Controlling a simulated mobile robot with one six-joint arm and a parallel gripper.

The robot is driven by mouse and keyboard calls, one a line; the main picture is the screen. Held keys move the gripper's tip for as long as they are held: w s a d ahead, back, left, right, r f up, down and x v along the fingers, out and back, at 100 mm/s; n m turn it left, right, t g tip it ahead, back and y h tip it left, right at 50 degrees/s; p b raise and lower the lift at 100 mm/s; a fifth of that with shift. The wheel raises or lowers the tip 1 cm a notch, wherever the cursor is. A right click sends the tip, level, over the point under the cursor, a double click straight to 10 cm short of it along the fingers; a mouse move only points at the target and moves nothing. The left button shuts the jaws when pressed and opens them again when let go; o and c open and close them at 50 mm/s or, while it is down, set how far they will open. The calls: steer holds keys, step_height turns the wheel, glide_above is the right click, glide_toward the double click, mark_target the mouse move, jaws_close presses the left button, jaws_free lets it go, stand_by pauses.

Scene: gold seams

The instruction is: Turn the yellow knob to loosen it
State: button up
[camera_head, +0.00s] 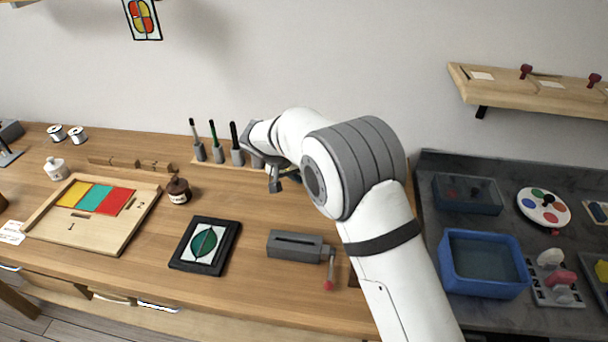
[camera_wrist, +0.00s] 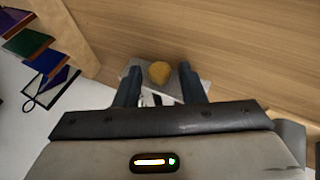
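The yellow knob (camera_wrist: 159,72) shows in the wrist view, rounded, near the far end of a grey plate or block (camera_wrist: 204,87). My gripper (camera_wrist: 159,68) is open, one finger on each side of the knob. A gap shows between the knob and each finger, and no contact is visible. I cannot tell how far the fingertips are from the knob in depth. In the head view my gripper (camera_head: 276,180) is over the back of the wooden bench, right of the upright tools. The knob is hidden there behind my arm.
Upright handled tools (camera_head: 217,146) stand left of my gripper on the bench (camera_head: 150,255). A grey block with a red-tipped crank (camera_head: 295,246) and a black-framed leaf panel (camera_head: 205,245) lie nearer the front. In the wrist view, coloured pieces (camera_wrist: 30,45) are at the left.

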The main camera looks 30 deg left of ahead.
steer(key=shift+o, duration=0.6)
steer(key=y+p, duration=0.1)
steer(key=r+g+y+p, duration=0.1)
steer(key=p, duration=0.1)
steer(key=shift+w+d+m, duration=0.15)
steer(key=shift+d+m, duration=0.15)
steer(key=shift+d, duration=0.05)
steer(key=y+p, duration=0.2)
steer(key=p, duration=0.2)
steer(key=shift+d, duration=0.2)
steer(key=shift+w+d+f+m+g+y+p, duration=0.1)
steer(key=shift+m+g+y+p, duration=0.2)
steer(key=shift+g+y+p, duration=0.25)
steer(key=shift+f+y+b, duration=0.35)
steer(key=shift+y+b, duration=0.1)
steer(key=shift+y, duration=0.1)
steer(key=shift+f+y+b, duration=0.15)
steer(key=shift+y+b, duration=0.25)
steer(key=shift+b, duration=0.35)
steer(key=b, duration=0.3)
steer(key=y+b, duration=0.1)
steer(key=b, duration=0.2)
steer(key=shift+w+d+f+m+g, duration=0.1)
steer(key=shift+d+f+m+g, duration=0.1)
steer(key=shift+m+g, duration=0.15)
